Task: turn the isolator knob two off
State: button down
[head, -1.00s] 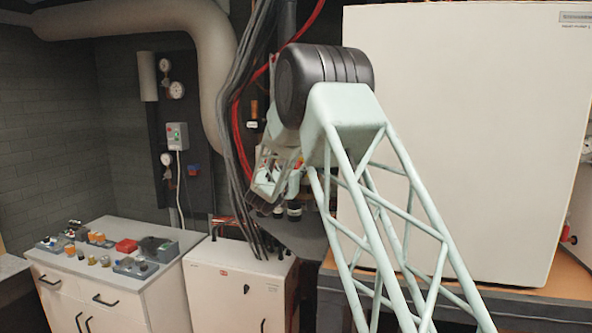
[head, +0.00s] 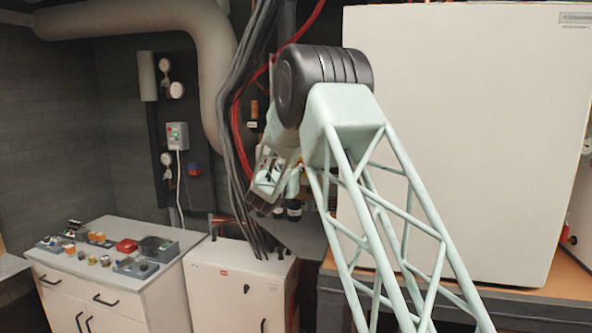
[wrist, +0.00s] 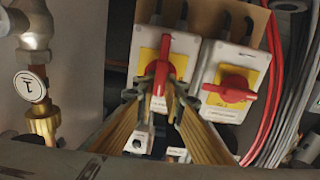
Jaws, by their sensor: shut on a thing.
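Two grey isolator boxes with red knobs on yellow plates sit side by side in the wrist view. The left red isolator knob (wrist: 160,65) stands upright, and the fingers of my gripper (wrist: 160,76) are closed around it from both sides. The right red isolator knob (wrist: 230,88) lies roughly sideways and is apart from my gripper. The small print on the boxes is too blurred to read, so I cannot tell which is number two. In the head view my own arm hides the knobs.
Red and grey cables (wrist: 290,85) run close to the right of the boxes. A brass valve fitting (wrist: 43,122) with a round tag is at the left. In the head view a large white cabinet (head: 460,140) stands right of my arm, and a worktop with small parts (head: 45,262) is at left.

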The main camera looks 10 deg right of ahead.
jog(key=shift+n, duration=0.3)
jog(key=shift+w+a+f+n+p, duration=0.1)
jog(key=shift+n+p, duration=1.5)
jog(key=shift+n, duration=1.2)
jog(key=shift+a+f+n+p, duration=0.1)
jog(key=shift+n+p, duration=1.55)
jog(key=shift+n, duration=1.15)
jog(key=shift+w+a+f+n+p, duration=0.1)
jog(key=shift+n+p, duration=1.5)
jog(key=shift+n, duration=1.2)
jog(key=c, duration=2.7)
grip_release()
jog(key=shift+s, duration=0.15)
jog(key=shift+v, duration=5.9)
